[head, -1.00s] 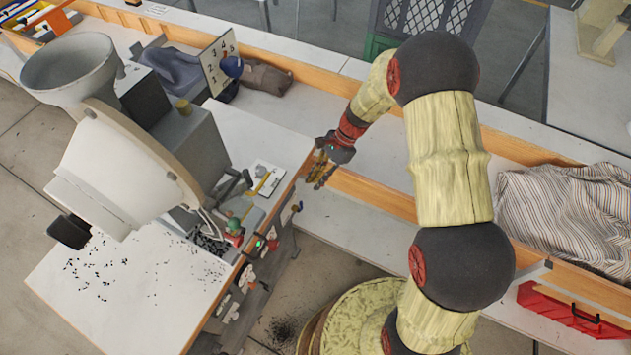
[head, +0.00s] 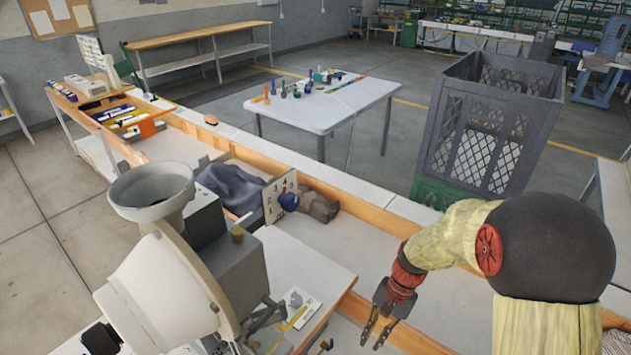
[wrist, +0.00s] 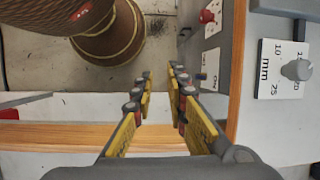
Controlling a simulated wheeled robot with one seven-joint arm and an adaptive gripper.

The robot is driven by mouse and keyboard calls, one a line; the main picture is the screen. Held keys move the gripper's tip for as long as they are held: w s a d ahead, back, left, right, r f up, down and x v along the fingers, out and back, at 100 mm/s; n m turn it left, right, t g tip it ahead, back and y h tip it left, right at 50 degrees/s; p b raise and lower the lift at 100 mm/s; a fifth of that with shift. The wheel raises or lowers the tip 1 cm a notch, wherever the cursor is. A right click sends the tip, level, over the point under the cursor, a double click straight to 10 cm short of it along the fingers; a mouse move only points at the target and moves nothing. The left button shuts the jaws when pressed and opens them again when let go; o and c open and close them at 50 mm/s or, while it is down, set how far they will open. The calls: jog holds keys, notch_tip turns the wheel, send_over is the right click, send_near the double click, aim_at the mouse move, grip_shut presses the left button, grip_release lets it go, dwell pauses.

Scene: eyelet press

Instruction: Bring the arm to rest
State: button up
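My gripper (head: 379,331) hangs at the end of my arm, fingers pointing down, to the right of the eyelet press (head: 165,285) in the head view. In the wrist view its two yellow-padded fingers (wrist: 160,95) stand apart with nothing between them. Below the gap, the wrist view shows the floor and a wooden edge strip (wrist: 110,137). The press's lower front is cut off in the head view.
A grey crate (head: 490,130) stands behind my arm. A white table (head: 330,105) stands farther back.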

jog(key=s+d+r+n+t+h, duration=0.1)
jog(key=s+d+r+n+t, duration=0.1)
jog(key=s+r, duration=0.5)
jog(key=s+d+r+n+t+h, duration=0.2)
jog(key=s+r+n+t, duration=0.2)
jog(key=r, duration=1.6)
jog(key=s+t, duration=0.2)
jog(key=shift+s+r+n, duration=0.25)
jog(key=shift+s+n, duration=0.05)
jog(key=shift+s, duration=0.05)
